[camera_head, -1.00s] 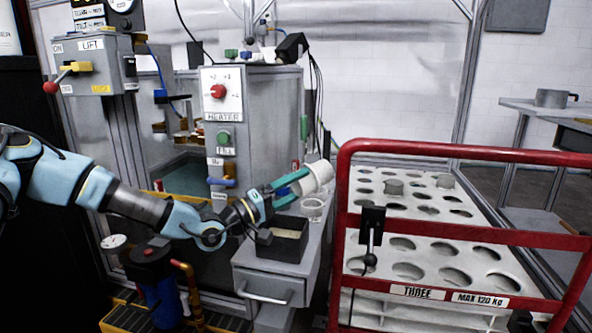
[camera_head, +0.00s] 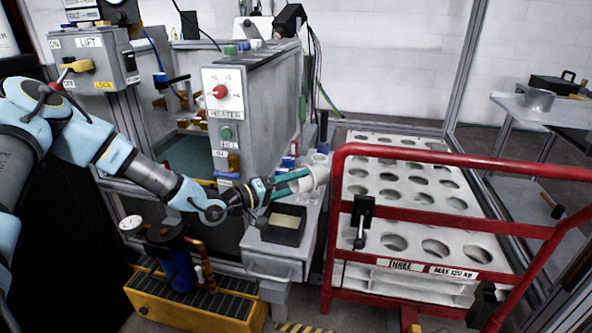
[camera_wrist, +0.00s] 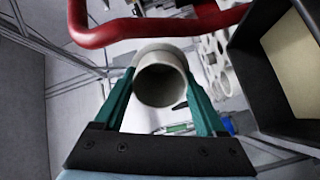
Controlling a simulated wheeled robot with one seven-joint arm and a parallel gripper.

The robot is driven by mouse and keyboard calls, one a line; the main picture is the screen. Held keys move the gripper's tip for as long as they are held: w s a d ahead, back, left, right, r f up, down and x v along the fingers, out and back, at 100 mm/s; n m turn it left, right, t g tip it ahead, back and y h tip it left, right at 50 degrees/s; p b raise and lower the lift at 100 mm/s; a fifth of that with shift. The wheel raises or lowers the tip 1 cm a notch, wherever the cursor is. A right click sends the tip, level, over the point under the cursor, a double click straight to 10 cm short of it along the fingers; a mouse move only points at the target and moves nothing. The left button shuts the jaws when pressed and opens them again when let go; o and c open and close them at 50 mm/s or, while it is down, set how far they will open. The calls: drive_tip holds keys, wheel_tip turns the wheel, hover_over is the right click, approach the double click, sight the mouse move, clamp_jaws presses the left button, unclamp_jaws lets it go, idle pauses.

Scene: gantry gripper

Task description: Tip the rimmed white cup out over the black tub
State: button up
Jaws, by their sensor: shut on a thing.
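My gripper (camera_head: 294,181) has green fingers and is shut on a white cup (camera_head: 317,174). The cup lies tilted well over, above the grey bench and beyond the black tub's upper right side. In the wrist view the cup (camera_wrist: 161,62) sits between the two fingers, with its round dark opening facing the camera. I cannot tell whether anything is inside it. The black tub (camera_head: 264,233) stands on the bench, below and left of the cup, with a pale area inside. In the wrist view the tub (camera_wrist: 250,75) is at the right, apart from the cup.
A red-railed trolley (camera_head: 338,215) with a holed white top stands right of the bench. The grey heater cabinet (camera_head: 255,100) rises behind my gripper. Small white and blue items are on the bench behind the cup, partly hidden. A yellow-based pump unit (camera_head: 190,300) is below.

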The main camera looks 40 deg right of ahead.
drive_tip(key=shift+a+r+p, duration=0.1)
drive_tip(key=shift+p, duration=0.35)
drive_tip(key=shift+r, duration=0.1)
drive_tip(key=a+r+t+y+p, duration=0.3)
drive_tip(key=r+y+p, duration=0.7)
drive_tip(key=y+p, duration=0.7)
drive_tip(key=shift+w+a+r+t+p, duration=0.25)
drive_tip(key=shift+w+r+t+p, duration=0.1)
drive_tip(key=shift+p, duration=1.25)
